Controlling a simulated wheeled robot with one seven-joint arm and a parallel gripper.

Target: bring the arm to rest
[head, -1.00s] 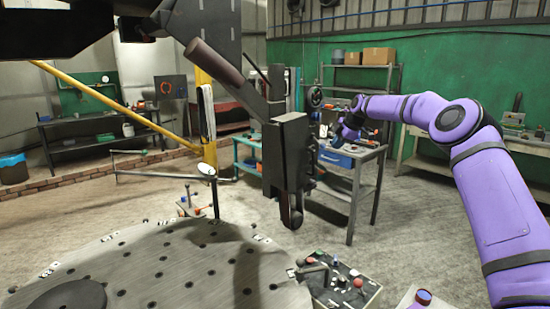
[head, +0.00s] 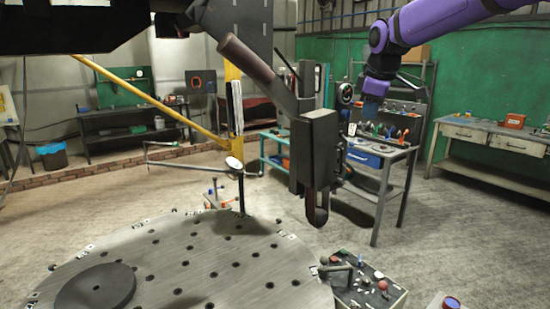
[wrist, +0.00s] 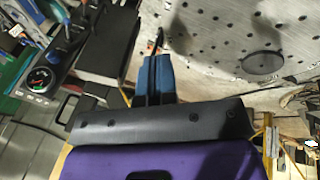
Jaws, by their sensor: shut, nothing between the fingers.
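My purple arm (head: 435,22) reaches in from the upper right in the head view, its outer end hanging down in front of the green wall and the shelf. In the wrist view my gripper (wrist: 153,72) has a wide black body and blue fingers close together, shut and empty. The gripper points toward the perforated round table, with no contact visible.
A black column boom (head: 315,150) hangs mid-scene, left of my arm. The perforated round table (head: 215,255) fills the lower left. A workbench (head: 385,160) with tools stands below my arm's end. A control box (head: 362,285) sits at lower right. Open floor lies right.

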